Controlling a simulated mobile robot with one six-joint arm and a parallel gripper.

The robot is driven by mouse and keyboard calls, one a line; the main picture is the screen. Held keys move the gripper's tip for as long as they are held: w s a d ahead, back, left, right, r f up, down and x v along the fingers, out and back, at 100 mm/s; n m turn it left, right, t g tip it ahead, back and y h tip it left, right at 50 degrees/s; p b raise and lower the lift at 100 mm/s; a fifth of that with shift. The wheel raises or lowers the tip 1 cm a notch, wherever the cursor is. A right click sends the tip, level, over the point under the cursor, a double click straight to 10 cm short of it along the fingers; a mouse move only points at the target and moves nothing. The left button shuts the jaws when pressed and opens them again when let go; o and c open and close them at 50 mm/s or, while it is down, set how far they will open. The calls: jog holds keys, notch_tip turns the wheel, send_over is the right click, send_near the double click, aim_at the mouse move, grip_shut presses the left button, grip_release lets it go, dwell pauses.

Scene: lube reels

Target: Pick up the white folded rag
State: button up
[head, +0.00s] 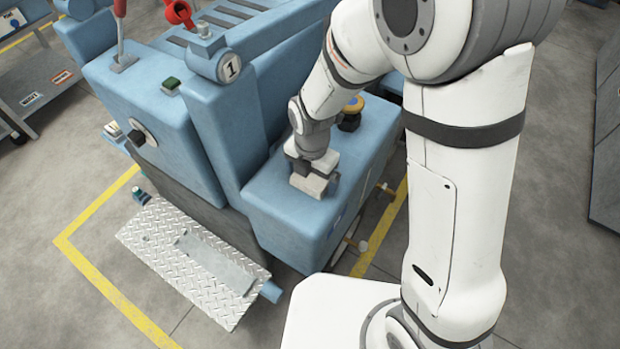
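My gripper (314,178) points down at the top of the blue machine's right-hand block (275,205). A small pale, off-white piece (308,185) shows at the gripper's end, close to the blue surface. It may be the white folded rag, but it is too small to tell it from the gripper's own fingers. Whether the fingers are open or shut does not show. No other white folded rag is seen in the view.
A yellow-and-dark knob or cap (351,112) stands behind my gripper. A blue post marked 1 (229,67) rises to the left. A diamond-plate step (165,243) lies at lower left. A grey shelf cart (40,85) stands at far left.

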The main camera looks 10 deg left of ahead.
aim_at(311, 177)
jog(key=c, duration=0.8)
notch_tip(311, 177, up, 10)
jog(key=shift+r, duration=0.1)
jog(key=o, duration=0.5)
jog(key=shift+c, duration=0.2)
jog(key=c, duration=0.4)
jog(key=shift+o, duration=0.2)
jog(key=shift+s, duration=0.1)
